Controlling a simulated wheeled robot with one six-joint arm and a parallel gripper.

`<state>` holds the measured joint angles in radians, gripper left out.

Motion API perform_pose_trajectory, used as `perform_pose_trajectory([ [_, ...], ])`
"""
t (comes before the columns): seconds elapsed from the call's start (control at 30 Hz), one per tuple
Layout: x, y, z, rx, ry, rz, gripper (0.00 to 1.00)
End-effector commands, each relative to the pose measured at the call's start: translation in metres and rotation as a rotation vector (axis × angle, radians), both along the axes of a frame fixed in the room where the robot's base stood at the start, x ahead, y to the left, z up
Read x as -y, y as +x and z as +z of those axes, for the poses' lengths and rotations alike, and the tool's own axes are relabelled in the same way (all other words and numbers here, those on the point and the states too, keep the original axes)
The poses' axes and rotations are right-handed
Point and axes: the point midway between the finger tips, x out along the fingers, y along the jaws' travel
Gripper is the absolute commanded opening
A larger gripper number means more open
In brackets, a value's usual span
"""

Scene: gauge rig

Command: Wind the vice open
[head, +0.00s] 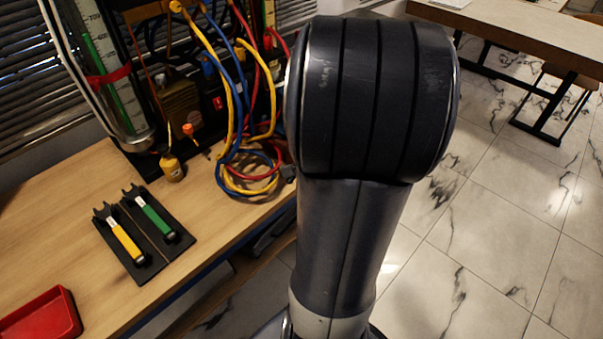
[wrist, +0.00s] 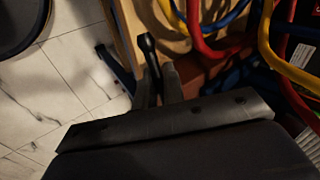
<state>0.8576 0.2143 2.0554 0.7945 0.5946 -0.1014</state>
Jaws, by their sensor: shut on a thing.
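Red, yellow and blue hoses (head: 240,150) hang and coil close by; they also crowd the wrist view's right (wrist: 225,45). A red tray (head: 42,318) sits front left. Tiled floor lies right.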

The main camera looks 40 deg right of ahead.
Motion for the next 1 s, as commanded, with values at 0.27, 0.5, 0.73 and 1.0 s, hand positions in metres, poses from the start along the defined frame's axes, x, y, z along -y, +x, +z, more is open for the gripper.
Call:
perform_pose_trajectory([
  [0.27,0.0025,0.0027,-0.0080,0.012,-0.071,0.000,0.00],
  [0.5,0.0035,0.0032,-0.0070,0.013,-0.084,0.000,0.00],
  [0.73,0.0037,0.0036,-0.0064,0.014,-0.083,0.000,0.00],
  [1.0,0.0035,0.0023,-0.0075,0.011,-0.083,-0.001,0.29],
])
